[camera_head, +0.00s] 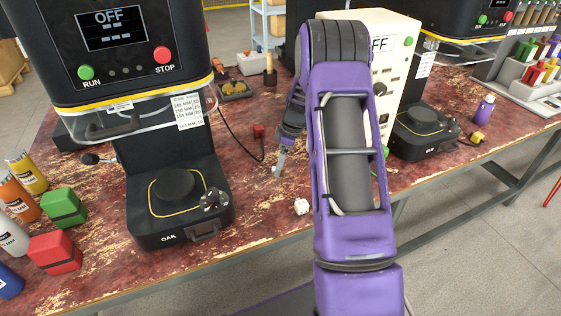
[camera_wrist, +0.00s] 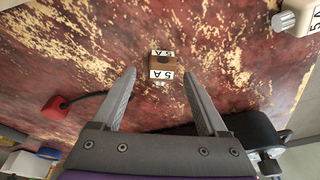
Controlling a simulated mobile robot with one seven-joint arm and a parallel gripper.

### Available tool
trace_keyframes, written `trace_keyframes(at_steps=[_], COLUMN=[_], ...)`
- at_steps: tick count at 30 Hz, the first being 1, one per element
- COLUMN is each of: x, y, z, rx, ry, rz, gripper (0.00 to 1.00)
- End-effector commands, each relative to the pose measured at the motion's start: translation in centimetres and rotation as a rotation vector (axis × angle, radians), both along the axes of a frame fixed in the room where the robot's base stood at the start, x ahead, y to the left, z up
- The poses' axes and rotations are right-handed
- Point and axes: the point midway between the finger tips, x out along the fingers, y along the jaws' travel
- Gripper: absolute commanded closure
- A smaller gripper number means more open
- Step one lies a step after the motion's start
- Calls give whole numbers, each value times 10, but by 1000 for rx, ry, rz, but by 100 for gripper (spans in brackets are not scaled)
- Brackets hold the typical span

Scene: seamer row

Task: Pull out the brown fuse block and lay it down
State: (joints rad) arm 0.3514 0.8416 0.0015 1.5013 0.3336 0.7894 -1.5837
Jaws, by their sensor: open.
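In the head view my gripper (camera_head: 278,170) points down over the table beside my purple arm. I cannot make out the brown block there.
A pale 5 A block with a grey knob (camera_wrist: 298,18) lies near the table edge. A red plug (camera_head: 258,131) on a black cable lies behind my gripper. The black OAK machine (camera_head: 175,215) stands left; a beige OFF cabinet (camera_head: 398,60) stands behind my arm.

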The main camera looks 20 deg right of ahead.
Motion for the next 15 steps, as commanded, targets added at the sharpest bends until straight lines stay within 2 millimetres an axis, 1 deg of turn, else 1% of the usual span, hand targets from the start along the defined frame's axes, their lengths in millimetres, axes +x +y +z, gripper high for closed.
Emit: trace_keyframes(at_steps=[2,5,8,12,15], x=[0,1,1,1,1], y=[0,0,-1,0,0], z=[1,10,26,55,73], rx=[0,0,-2,-1,-1], ry=[0,-2,-3,-4,-3], rz=[0,0,0,0,1], gripper=[24,24,24,24,24])
